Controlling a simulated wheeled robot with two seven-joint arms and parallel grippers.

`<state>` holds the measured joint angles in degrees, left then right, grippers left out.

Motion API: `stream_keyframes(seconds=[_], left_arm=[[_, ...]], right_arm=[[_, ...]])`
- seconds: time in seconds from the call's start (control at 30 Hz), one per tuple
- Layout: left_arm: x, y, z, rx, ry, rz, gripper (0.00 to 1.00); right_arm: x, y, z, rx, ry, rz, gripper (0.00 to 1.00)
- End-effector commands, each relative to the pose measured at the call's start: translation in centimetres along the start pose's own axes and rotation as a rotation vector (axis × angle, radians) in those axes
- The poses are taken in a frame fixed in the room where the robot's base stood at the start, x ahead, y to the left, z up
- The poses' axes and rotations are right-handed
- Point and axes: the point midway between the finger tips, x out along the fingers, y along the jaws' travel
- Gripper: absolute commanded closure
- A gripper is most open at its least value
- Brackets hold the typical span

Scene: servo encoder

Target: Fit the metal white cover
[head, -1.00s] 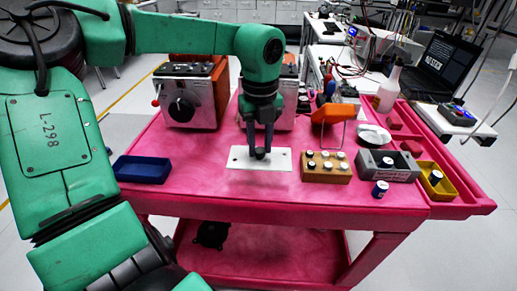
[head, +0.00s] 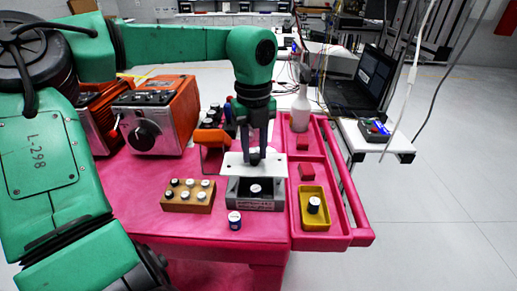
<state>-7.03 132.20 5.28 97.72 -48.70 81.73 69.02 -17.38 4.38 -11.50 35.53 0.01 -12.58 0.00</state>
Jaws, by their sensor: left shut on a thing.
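The white metal cover (head: 236,166) is a flat, thin plate at the centre of the head view. My left gripper (head: 253,158) points down and is shut on the cover near its middle. The grey open box (head: 236,198) stands on the pink cart just below the cover in the picture. The cover overlaps the back part of the box in the view, and I cannot tell how high above it the cover is. A white-topped cylinder (head: 256,189) sits inside the box. My right gripper is not in view.
A wooden block (head: 187,206) with several small cylinders stands left of the box. A loose blue-and-white cylinder (head: 235,221) stands in front. A yellow bin (head: 318,222) with a cylinder is to the right, in the cart's side tray (head: 346,225). A white bottle (head: 300,108) stands behind.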

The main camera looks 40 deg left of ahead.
Motion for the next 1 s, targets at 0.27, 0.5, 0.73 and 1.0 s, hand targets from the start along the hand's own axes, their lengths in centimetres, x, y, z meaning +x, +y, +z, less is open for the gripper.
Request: stream_keyframes(seconds=[0.27, 0.5, 0.73, 1.0], left_arm=[[2.2, 0.0, 0.0, 0.001, 0.001, 0.000, 1.00], [3.9, 0.0, 0.0, 0.001, 0.000, 0.000, 1.00], [5.5, 0.0, 0.0, 0.001, 0.001, 0.000, 1.00], [6.4, 0.0, 0.0, 0.000, 0.000, 0.000, 1.00]], right_arm=[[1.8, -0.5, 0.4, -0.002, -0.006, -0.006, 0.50], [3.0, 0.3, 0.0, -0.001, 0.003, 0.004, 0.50], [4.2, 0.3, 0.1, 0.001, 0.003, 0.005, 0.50], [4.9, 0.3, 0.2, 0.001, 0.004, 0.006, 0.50]])
